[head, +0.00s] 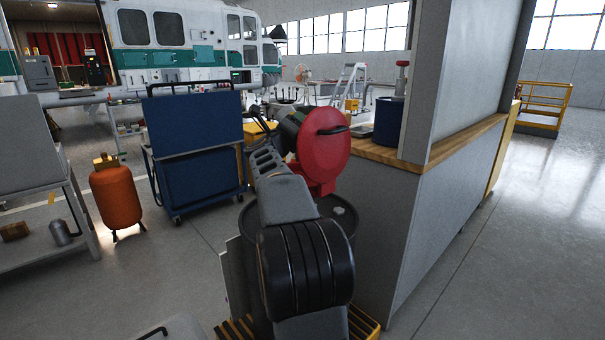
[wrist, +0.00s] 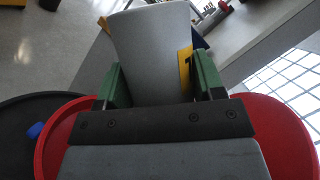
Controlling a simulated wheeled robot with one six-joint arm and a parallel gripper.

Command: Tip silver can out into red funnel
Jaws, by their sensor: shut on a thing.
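In the wrist view red round edges (wrist: 290,130) show on both sides behind my gripper. In the head view my gripper and the can are mostly hidden near the funnel.
The drum (head: 345,212) stands close against a grey counter (head: 415,215) with a wooden top. A blue bin (head: 389,122) is on the counter. A blue cart (head: 200,160) and an orange gas cylinder (head: 115,198) stand to the left. Floor is clear at far right.

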